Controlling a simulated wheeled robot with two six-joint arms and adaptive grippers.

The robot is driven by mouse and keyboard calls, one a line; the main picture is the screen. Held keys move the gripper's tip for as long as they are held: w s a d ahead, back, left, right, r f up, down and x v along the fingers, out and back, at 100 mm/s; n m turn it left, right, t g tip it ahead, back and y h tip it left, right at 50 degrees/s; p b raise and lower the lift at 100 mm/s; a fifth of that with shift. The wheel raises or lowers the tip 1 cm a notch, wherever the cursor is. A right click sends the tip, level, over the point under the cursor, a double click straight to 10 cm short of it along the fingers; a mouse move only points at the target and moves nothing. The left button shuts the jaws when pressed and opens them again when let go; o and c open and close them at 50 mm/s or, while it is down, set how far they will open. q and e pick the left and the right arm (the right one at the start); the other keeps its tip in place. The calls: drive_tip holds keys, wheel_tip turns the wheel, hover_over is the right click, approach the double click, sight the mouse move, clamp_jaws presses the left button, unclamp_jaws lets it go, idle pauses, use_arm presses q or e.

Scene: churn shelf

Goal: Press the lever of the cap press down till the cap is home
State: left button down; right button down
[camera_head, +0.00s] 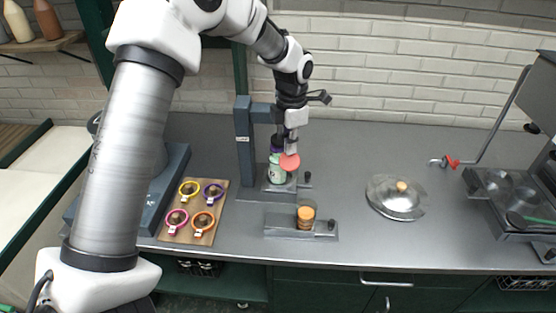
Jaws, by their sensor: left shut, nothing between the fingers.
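The cap press (244,150) is a blue-grey post on a base plate, left of the middle of the worktop. Its lever ends in a round salmon-red knob (290,162). A pale green bottle (275,174) stands upright under the press head, with a purple part above it. My left gripper (291,150) is shut and empty, pointing down just above the knob. It seems to touch the knob, but I cannot tell for sure. The gripper and knob partly hide the bottle's top, so how the cap sits is unclear. My right gripper is out of view.
A low grey fixture (280,226) holding an orange-topped jar (306,214) lies in front of the press. A wooden board (217,226) with several coloured rings is at left. A metal lid (396,203) lies at right. The worktop behind it is clear.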

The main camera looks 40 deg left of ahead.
use_arm(q)
drive_tip(key=shift+f, duration=0.15)
drive_tip(key=shift+r+p, duration=0.4)
drive_tip(key=shift+r, duration=0.1)
drive_tip(key=shift+s+d+r+p, duration=0.25)
drive_tip(key=shift+s+r+p, duration=0.1)
drive_tip(key=shift+r+p, duration=0.3)
drive_tip(key=shift+s+d+r+p, duration=0.2)
drive_tip(key=shift+s+r+p, duration=0.2)
drive_tip(key=shift+r, duration=0.35)
drive_tip(key=shift+d+r+p, duration=0.1)
drive_tip(key=shift+r+p, duration=0.5)
drive_tip(key=shift+r, duration=0.05)
drive_tip(key=r+p, duration=0.1)
drive_tip(key=s+r, duration=0.1)
drive_tip(key=shift+s+d+r+p, duration=0.2)
drive_tip(key=shift+d+r+p, duration=0.1)
drive_tip(key=shift+d+p, duration=0.1)
drive_tip(key=shift+r, duration=0.1)
